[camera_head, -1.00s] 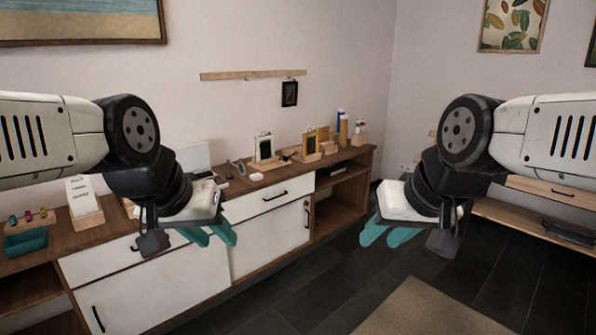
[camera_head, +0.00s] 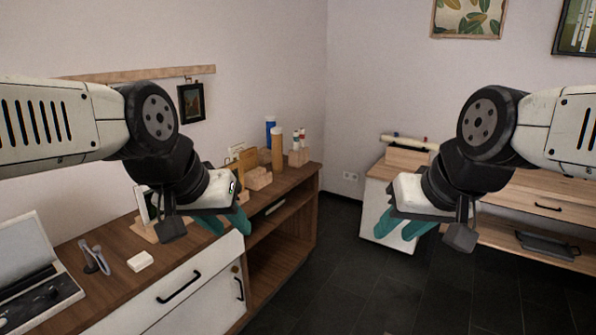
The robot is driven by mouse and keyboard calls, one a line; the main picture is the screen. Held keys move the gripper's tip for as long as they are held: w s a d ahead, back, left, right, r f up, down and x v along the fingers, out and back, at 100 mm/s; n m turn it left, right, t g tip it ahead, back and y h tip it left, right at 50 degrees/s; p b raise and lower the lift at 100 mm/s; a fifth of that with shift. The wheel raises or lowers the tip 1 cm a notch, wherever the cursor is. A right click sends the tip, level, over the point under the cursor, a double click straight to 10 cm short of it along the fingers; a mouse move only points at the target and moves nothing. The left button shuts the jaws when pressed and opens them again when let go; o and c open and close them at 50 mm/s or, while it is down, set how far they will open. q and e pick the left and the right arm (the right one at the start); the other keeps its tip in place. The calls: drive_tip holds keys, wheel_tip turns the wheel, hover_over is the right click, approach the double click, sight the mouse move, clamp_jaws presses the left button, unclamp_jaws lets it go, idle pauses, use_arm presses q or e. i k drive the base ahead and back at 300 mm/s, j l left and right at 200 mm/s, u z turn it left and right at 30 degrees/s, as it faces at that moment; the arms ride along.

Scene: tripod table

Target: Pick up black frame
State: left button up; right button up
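A small black frame (camera_head: 191,103) with a dark picture hangs on the left wall, just below a wooden rail. Another dark-framed picture (camera_head: 578,28) is cut off at the top right. My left gripper (camera_head: 223,222) is in front of the sideboard, below and right of the small frame and apart from it. Its teal fingers are spread with nothing between them. My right gripper (camera_head: 402,227) is over the floor on the right, also open and empty.
The wooden sideboard (camera_head: 110,241) holds an open case (camera_head: 30,262), a white block (camera_head: 140,261), wooden holders and bottles (camera_head: 277,148). My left gripper hides part of its top. A low wooden unit (camera_head: 538,200) stands on the right. The dark floor (camera_head: 350,270) between is clear.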

sight(190, 97)
drive_tip(key=i+z, duration=0.5)
drive_tip(key=i, duration=0.65)
drive_tip(key=i+u, duration=0.3)
drive_tip(key=i+l+u, duration=0.15)
drive_tip(key=i+u, duration=0.3)
drive_tip(key=u, duration=0.3)
drive_tip(key=i+l+u, duration=0.15)
drive_tip(key=u, duration=0.25)
drive_tip(key=i+l+u, duration=0.15)
drive_tip(key=u, duration=0.3)
drive_tip(key=i+l+u, duration=0.15)
drive_tip(key=u, duration=0.25)
drive_tip(key=l, duration=0.05)
